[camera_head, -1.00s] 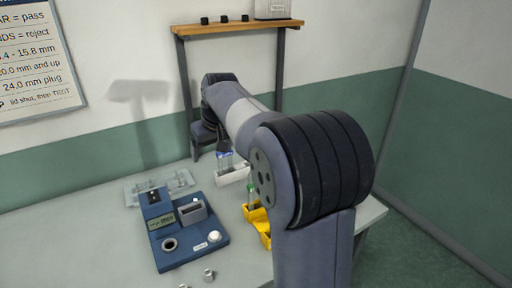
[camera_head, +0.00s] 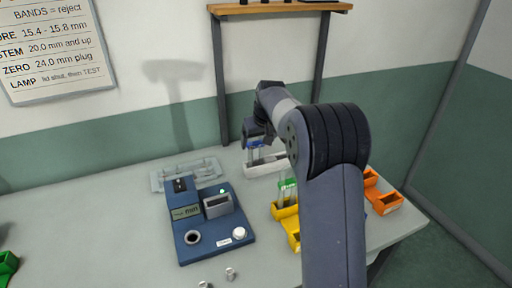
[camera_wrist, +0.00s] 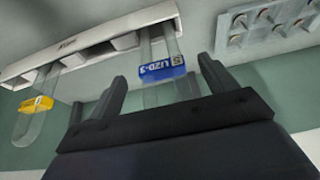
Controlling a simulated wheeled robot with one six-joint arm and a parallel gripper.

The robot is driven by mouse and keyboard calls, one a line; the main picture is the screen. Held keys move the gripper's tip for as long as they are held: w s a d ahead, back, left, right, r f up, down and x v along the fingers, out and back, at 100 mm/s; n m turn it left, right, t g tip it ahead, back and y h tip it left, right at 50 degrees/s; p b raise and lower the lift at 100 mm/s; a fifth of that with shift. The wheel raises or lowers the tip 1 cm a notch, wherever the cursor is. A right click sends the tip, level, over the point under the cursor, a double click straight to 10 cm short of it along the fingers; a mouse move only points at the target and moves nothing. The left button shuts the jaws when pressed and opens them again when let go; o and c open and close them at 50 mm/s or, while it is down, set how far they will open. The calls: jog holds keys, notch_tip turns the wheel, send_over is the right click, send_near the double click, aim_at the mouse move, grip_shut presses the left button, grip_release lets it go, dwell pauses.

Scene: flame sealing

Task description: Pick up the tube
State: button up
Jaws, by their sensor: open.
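In the wrist view my gripper (camera_wrist: 162,86) is open, with its fingers on either side of a clear tube with a blue label (camera_wrist: 162,68). The fingers look apart from the tube, which stands at the white rack (camera_wrist: 95,46). A second clear tube, with a yellow label (camera_wrist: 36,104), is at the rack to the left. In the head view my gripper (camera_head: 256,137) is small at the white rack (camera_head: 264,169), with the blue-labelled tube (camera_head: 255,145) just below it. My arm hides part of the rack. A tube with a green label (camera_head: 287,184) stands by the yellow bins.
A blue tester (camera_head: 208,229) sits on the table (camera_head: 105,230), with a clear tray (camera_head: 160,181) behind it. Yellow bins (camera_head: 284,212) and orange bins (camera_head: 386,203) lie to the right. A shelf post (camera_head: 220,85) rises behind. A grey pegged plate (camera_wrist: 268,22) is at upper right.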

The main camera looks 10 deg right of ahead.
jog(key=shift+x, duration=1.3)
jog(key=shift+c, duration=0.4)
jog(key=c, duration=1)
